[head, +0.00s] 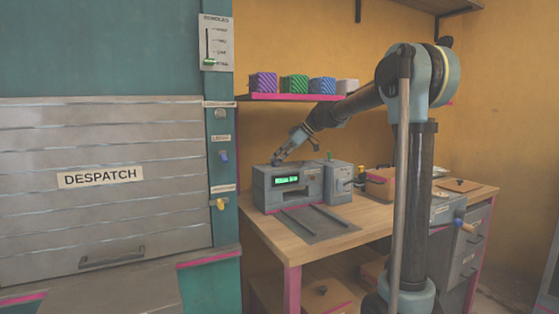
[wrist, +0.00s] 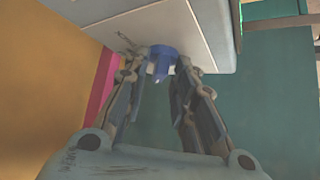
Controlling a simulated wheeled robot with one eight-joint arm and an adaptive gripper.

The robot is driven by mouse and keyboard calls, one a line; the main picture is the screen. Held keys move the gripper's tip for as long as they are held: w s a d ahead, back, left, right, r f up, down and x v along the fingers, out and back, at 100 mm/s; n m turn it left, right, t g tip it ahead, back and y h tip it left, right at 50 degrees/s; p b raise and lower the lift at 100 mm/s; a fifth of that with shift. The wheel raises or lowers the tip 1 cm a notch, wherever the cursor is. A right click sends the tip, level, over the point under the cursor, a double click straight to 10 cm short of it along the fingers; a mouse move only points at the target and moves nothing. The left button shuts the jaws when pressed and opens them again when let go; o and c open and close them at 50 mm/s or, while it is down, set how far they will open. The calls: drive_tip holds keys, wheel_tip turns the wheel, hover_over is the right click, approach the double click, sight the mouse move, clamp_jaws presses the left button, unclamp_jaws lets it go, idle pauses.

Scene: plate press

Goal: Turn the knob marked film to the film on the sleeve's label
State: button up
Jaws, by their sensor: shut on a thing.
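A grey machine (head: 300,186) with a lit green display (head: 288,180) stands on the wooden table. My gripper (head: 277,161) is at the machine's upper left corner in the head view. In the wrist view, a blue knob (wrist: 161,64) sits on the edge of a pale grey panel (wrist: 195,28), and my gripper (wrist: 162,62) has its two fingers on either side of it, shut on it. A small pale mark shows on the knob. The knob's marking and settings cannot be read. I cannot make out a sleeve or its label.
A teal cabinet with a grey shutter marked DESPATCH (head: 100,178) stands at the left, with a slider panel (head: 215,43) above its edge. Drawers (head: 463,255) stand under the table's right end.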

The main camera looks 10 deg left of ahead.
drive_tip(key=shift+w, duration=0.1)
drive_tip(key=o, duration=0.7)
drive_tip(key=shift+f, duration=0.1)
drive_tip(key=v, duration=1.2)
drive_tip(key=shift+w, duration=0.1)
drive_tip(key=s+d+f+m+h, duration=0.3)
drive_tip(key=s+d+f+m, duration=0.2)
drive_tip(key=s+d+f, duration=0.3)
drive_tip(key=s+d+f+m+t+h, duration=0.1)
drive_tip(key=s+d+f+m+h, duration=0.2)
drive_tip(key=s+f, duration=1.4)
drive_tip(key=s+d+f+m+h, duration=0.3)
drive_tip(key=s+d+f+m, duration=0.5)
drive_tip(key=s+d+f, duration=0.5)
drive_tip(key=shift+s+d+m, duration=0.35)
drive_tip(key=shift+s+m, duration=0.05)
